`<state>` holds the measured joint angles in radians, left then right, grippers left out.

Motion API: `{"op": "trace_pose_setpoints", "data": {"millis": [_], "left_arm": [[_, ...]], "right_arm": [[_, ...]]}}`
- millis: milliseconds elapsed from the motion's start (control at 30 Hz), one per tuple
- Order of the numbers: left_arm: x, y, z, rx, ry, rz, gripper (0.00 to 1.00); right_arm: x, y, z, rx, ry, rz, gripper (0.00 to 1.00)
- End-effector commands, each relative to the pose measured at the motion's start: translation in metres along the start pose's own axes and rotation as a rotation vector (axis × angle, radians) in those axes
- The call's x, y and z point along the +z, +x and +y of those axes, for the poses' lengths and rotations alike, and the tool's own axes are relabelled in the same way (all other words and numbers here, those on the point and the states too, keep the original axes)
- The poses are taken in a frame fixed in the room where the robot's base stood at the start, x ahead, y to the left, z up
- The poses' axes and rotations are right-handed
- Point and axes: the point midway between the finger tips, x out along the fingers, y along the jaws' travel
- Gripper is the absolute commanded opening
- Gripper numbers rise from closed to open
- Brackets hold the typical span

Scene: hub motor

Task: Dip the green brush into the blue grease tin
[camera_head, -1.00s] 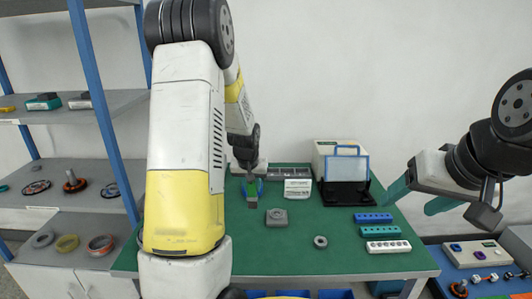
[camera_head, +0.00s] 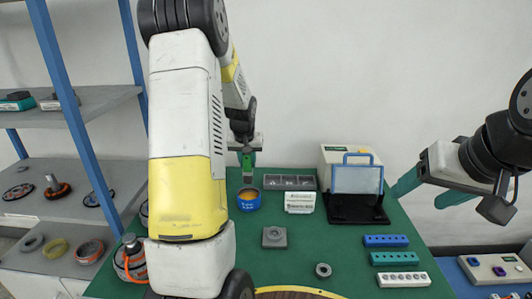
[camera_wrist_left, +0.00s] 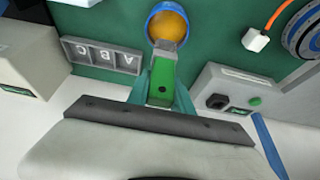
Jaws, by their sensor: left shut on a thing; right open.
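My left gripper (camera_head: 247,152) is shut on the green brush (camera_head: 247,164), which hangs bristles down. The blue grease tin (camera_head: 249,206) stands on the green table just below the brush tip, with orange-yellow grease inside. A small gap shows between tip and tin in the head view. In the left wrist view the green brush (camera_wrist_left: 161,78) lies between the fingers, and its grey tip overlaps the edge of the blue tin (camera_wrist_left: 151,27). Depth between tip and grease is hard to tell. My right gripper (camera_head: 428,190) is open and empty, off the table's right side.
A grey block (camera_head: 274,237) and a ring (camera_head: 323,270) lie nearer. My left arm hides the table's left part.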

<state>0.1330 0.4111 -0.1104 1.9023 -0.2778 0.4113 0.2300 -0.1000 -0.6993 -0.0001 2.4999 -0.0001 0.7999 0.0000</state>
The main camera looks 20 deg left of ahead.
Motion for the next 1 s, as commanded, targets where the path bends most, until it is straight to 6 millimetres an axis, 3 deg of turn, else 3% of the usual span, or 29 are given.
{"op": "trace_pose_setpoints", "data": {"millis": [500,1000], "left_arm": [[0.015,0.035,0.000,0.000,0.000,-0.002,0.00],[0.017,0.039,0.000,0.000,0.000,-0.001,0.00]], "right_arm": [[0.000,0.000,0.000,0.000,0.000,0.000,0.66],[0.000,0.000,0.000,0.000,0.000,0.000,0.66]]}}
